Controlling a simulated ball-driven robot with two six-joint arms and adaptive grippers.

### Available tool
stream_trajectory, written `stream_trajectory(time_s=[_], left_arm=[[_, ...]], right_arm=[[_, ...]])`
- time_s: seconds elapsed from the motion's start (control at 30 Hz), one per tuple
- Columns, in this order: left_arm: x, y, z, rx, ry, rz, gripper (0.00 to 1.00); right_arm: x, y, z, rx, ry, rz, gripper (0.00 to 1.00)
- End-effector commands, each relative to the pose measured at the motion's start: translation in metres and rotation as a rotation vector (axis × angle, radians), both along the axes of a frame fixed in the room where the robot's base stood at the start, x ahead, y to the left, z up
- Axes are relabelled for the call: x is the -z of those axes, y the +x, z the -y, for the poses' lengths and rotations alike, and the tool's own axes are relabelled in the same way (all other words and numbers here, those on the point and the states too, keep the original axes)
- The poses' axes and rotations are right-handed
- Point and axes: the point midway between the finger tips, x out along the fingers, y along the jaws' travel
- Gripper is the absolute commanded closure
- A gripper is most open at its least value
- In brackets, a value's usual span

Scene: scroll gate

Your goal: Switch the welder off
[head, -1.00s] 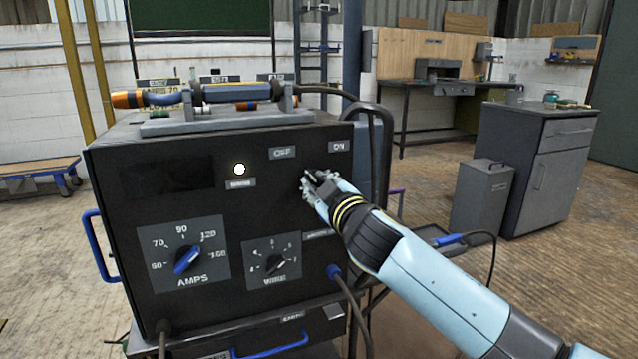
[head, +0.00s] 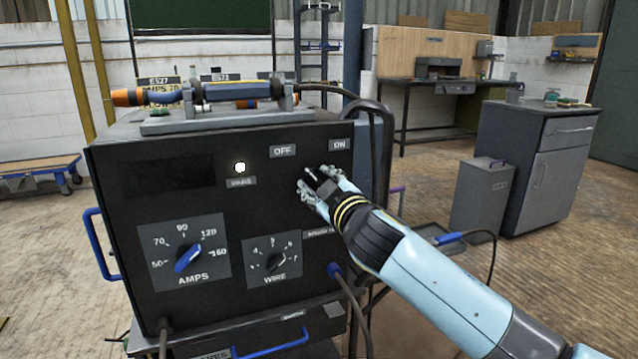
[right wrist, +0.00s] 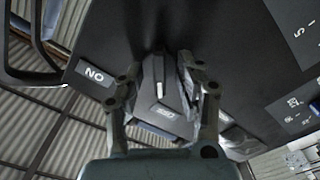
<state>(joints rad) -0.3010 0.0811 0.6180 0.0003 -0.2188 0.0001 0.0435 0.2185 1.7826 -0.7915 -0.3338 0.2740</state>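The welder (head: 225,215) is a black box with a front panel in the head view. An OFF label (head: 284,151) and, right of it, an ON label (head: 340,144) sit at its upper right. A white lamp (head: 240,167) glows left of them. My right gripper (head: 314,182) is at the panel just below and between these labels and hides what is there. In the right wrist view, its fingers (right wrist: 165,85) flank a dark grey part with a white stripe, and the ON label (right wrist: 95,75) appears upside down. Whether the fingers press on that part is unclear. My left gripper is out of view.
An AMPS knob (head: 187,258) and a WIRE knob (head: 275,262) are lower on the panel. A torch (head: 215,93) rests on top of the welder. Cables hang at its right side. A grey bin (head: 483,200) and cabinet (head: 540,165) stand to the right.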

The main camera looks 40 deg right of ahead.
Motion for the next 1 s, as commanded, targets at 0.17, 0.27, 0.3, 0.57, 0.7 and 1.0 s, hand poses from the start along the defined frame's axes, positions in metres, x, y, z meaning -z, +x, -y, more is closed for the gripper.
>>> stream_trajectory(time_s=[0.17,0.27,0.3,0.57,0.7,1.0], left_arm=[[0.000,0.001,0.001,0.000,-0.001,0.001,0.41],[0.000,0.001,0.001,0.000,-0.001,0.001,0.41],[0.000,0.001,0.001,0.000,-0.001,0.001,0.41],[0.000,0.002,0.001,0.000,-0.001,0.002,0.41],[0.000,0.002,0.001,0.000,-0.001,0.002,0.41],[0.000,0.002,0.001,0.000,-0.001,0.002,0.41]], right_arm=[[0.002,-0.027,-0.006,0.000,0.001,-0.003,0.64],[0.002,-0.050,-0.012,0.000,0.001,-0.004,0.64],[0.002,-0.059,-0.014,-0.001,0.001,-0.003,0.64],[0.001,-0.104,-0.025,0.000,0.000,-0.003,0.64],[0.001,-0.113,-0.027,0.000,0.000,-0.001,0.64],[0.001,-0.114,-0.027,-0.001,0.000,-0.001,0.64]])
